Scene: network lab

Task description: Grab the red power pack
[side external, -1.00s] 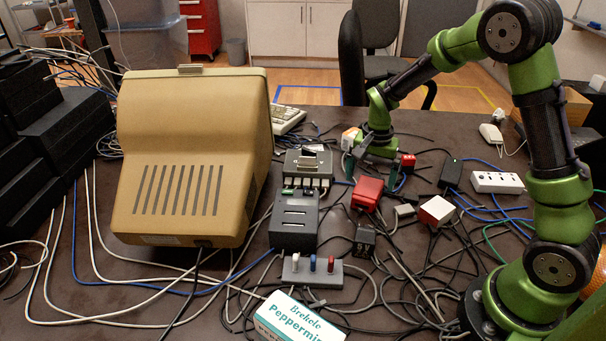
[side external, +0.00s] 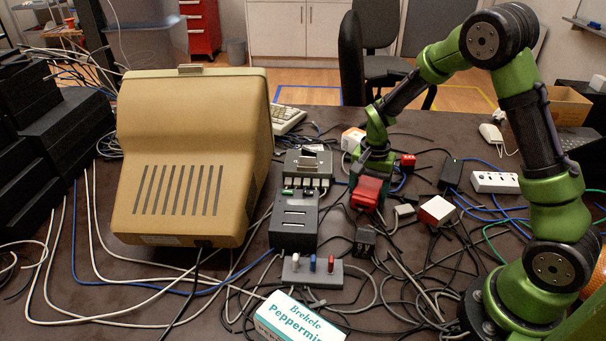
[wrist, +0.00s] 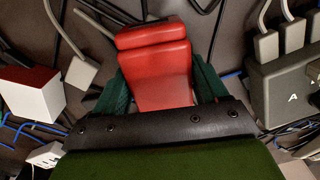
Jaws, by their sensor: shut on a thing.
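The red power pack (side external: 366,193) is a boxy red block standing among cables near the middle of the table. In the wrist view the red power pack (wrist: 158,72) lies between the two green fingers of my gripper (wrist: 157,80). My gripper (side external: 372,178) is shut on it, with a finger against each side. In the side view the pack hides much of the fingers. I cannot tell whether the pack is clear of the table.
A grey box with plugs (side external: 308,163) and a dark box (side external: 294,228) stand to the left. A black adapter (side external: 364,242) sits in front. Loose cables cover the table around them.

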